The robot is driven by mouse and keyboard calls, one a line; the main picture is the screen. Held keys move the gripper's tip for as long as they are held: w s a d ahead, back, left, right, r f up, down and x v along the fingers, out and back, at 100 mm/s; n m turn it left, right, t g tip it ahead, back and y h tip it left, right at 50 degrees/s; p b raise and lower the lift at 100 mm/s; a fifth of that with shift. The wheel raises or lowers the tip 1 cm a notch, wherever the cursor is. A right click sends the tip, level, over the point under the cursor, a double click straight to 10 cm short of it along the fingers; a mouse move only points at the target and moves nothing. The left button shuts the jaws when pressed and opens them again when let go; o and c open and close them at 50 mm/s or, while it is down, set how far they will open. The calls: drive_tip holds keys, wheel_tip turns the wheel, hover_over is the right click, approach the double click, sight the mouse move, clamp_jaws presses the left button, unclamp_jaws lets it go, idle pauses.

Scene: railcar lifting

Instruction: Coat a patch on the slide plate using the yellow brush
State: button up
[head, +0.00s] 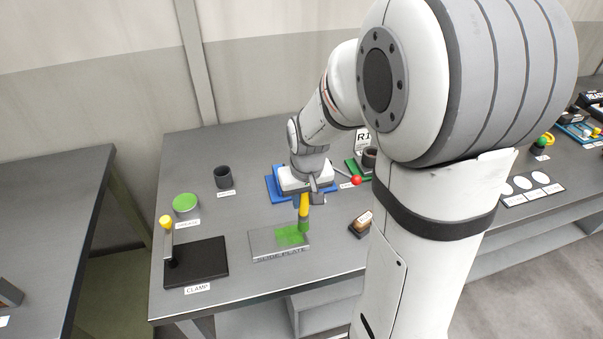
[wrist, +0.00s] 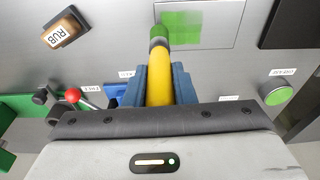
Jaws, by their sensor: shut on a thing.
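My gripper (head: 307,188) is shut on the yellow brush (head: 304,206), with its blue-grey fingers either side of the yellow handle (wrist: 159,80) in the wrist view. The brush points down, and its green-coated tip is at the slide plate (head: 262,241); I cannot tell if it touches. The slide plate is a pale, flat rectangle, also seen in the wrist view (wrist: 222,22). A patchy green area (head: 288,236) covers part of its right half in the head view. A round dish of green material (head: 185,202) stands at the left of the table.
A black clamp base (head: 205,262) with a yellow-knobbed lever stands left of the plate. A dark cup (head: 222,177) is behind. A RUB block (head: 361,222) lies right of the plate. A red-knobbed lever (head: 356,180) and blue tray (head: 275,184) are near my gripper.

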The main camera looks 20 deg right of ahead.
drive_tip(key=shift+r+p, duration=1.7)
drive_tip(key=shift+r, duration=1.05)
drive_tip(key=shift+f, duration=0.1)
